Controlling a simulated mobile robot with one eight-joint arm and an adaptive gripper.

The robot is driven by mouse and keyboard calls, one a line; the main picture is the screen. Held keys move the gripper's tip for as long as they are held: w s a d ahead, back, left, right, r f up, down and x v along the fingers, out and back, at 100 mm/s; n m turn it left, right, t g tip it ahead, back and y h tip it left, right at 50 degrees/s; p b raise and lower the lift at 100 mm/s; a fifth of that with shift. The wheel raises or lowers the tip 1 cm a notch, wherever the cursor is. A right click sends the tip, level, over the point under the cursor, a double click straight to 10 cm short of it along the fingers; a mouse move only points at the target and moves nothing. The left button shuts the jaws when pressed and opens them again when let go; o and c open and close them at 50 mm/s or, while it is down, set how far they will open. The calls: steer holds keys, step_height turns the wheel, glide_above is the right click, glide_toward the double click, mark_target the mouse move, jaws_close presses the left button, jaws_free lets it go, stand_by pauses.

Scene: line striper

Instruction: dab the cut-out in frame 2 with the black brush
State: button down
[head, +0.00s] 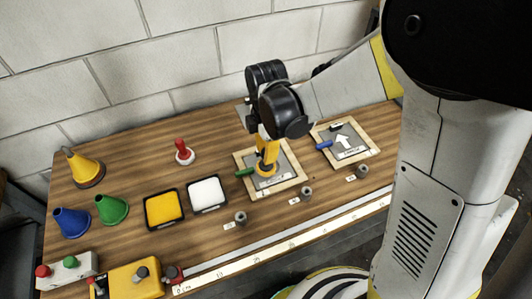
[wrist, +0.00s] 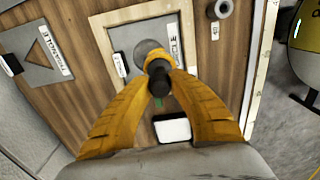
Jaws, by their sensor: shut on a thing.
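My gripper (head: 267,160) has yellow fingers and points down over the middle wooden frame (head: 288,184). In the wrist view its fingers close on the black handle of a brush (wrist: 158,78). The brush's lower end is hidden, so I cannot tell whether it touches the plate. The grey plate in the frame (wrist: 122,33) carries a label reading partly "CIRCLE". A round grey cut-out (wrist: 148,47) shows just beyond the handle, partly covered by it and the fingertips. The frame numbers are too small to read.
A frame with a white arrow (head: 343,141) stands to the right. A triangle plate (wrist: 40,58) lies left in the wrist view. Yellow (head: 163,208) and white (head: 207,193) pads, a red-handled brush (head: 182,150) and several cones stand left. A ruler strip (head: 285,245) runs along the front.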

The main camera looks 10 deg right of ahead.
steer(key=shift+r+p, duration=0.6)
steer(key=shift+r, duration=0.65)
steer(key=shift+w+d+f+b, duration=0.25)
steer(key=shift+d+f+b, duration=0.45)
steer(key=shift+d+f, duration=0.25)
steer(key=shift+w+d+f+b, duration=0.25)
steer(key=shift+d+f+b, duration=0.4)
steer(key=shift+d+f, duration=0.2)
steer(key=shift+f+b, duration=0.55)
steer(key=shift+b, duration=0.05)
steer(key=shift+r, duration=0.15)
